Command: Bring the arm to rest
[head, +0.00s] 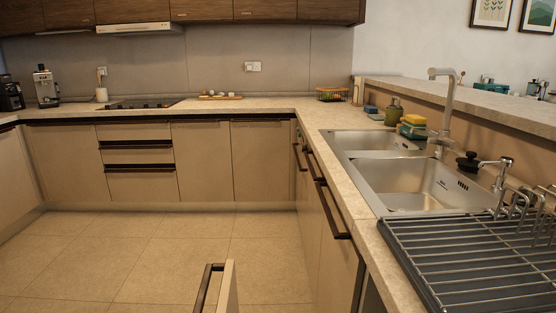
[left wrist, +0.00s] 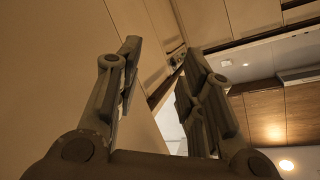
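My left gripper (left wrist: 164,52) shows in the left wrist view with its two dark fingers apart and nothing between them. Pale cabinet panels (left wrist: 60,45) fill the left and top of that view behind the fingers; I cannot tell how far off they are. Neither of my arms shows in the head view. My right gripper is in no view.
In the head view, a pale panel with a dark handle (head: 208,287), perhaps an open door, juts up at the bottom centre. A double sink (head: 415,185) and a dish rack (head: 470,255) occupy the right counter (head: 345,200). The tiled floor (head: 150,250) is clear.

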